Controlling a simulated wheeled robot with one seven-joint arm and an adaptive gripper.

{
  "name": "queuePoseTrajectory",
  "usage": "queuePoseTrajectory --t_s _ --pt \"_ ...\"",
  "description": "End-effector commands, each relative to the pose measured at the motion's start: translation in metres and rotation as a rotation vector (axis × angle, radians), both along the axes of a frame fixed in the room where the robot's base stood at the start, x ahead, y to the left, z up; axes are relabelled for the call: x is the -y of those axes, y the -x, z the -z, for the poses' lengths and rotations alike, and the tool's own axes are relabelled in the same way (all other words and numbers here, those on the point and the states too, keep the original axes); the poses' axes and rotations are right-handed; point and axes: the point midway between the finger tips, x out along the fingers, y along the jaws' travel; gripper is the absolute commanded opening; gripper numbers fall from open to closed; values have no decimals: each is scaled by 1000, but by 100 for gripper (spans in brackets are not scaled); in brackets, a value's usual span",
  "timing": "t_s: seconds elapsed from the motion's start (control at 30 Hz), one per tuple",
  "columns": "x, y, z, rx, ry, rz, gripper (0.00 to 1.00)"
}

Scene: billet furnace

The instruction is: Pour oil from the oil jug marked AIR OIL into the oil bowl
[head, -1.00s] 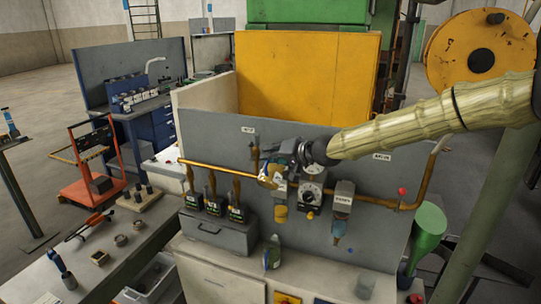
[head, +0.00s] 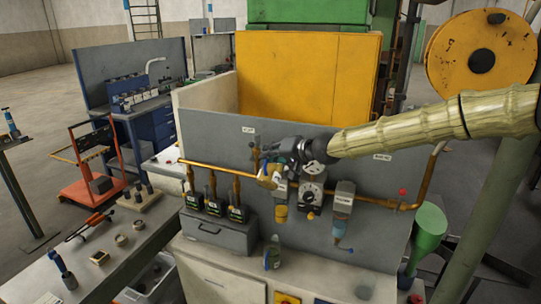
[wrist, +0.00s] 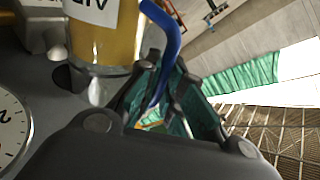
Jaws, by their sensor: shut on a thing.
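My gripper (head: 270,165) is at the copper pipe on the grey panel. A second, bluish bowl (head: 341,229) hangs right of the gauge. I cannot tell which is the oil bowl.
Several black units with brass stems (head: 213,207) stand above a grey box (head: 220,234). A green funnel-shaped vessel (head: 428,228) stands at the right. A side bench (head: 80,275) with small parts is at the left. The bench around the bottle is mostly clear.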

Motion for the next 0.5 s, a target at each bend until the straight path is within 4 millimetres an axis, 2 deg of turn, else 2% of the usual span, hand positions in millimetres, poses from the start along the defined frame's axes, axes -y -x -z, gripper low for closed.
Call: queuePoseTrajectory --t_s 0.5 --pt "6 -6 -8 -39 -14 7 0"
